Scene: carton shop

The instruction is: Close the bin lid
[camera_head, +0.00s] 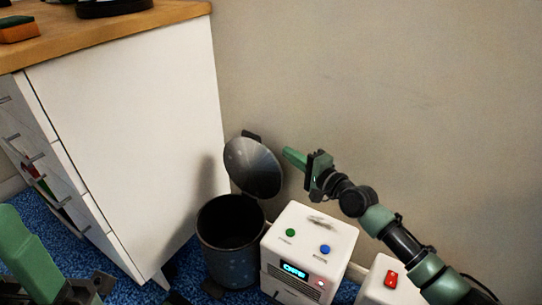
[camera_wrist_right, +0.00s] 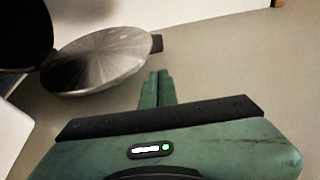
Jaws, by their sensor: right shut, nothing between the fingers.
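The dark round bin (camera_head: 228,264) stands on the floor between the white cabinet and a white device. Its grey metal lid (camera_head: 252,168) is open, tilted up at the back of the bin, and its dark opening shows. My right gripper (camera_head: 287,153) is shut and empty, with its tips just right of the lid's upper edge and apparently a little apart from it. In the right wrist view the shut fingers (camera_wrist_right: 160,75) are right of the lid (camera_wrist_right: 100,62), with the bin's dark opening (camera_wrist_right: 20,35) at upper left. Part of my left gripper (camera_head: 30,262) shows at lower left; its jaw state is unclear.
A white device (camera_head: 312,243) with green and blue buttons and a lit display stands right beside the bin. Another white box (camera_head: 388,284) with a red switch is further right. The white cabinet (camera_head: 130,140) stands left, and the wall (camera_head: 400,90) is behind.

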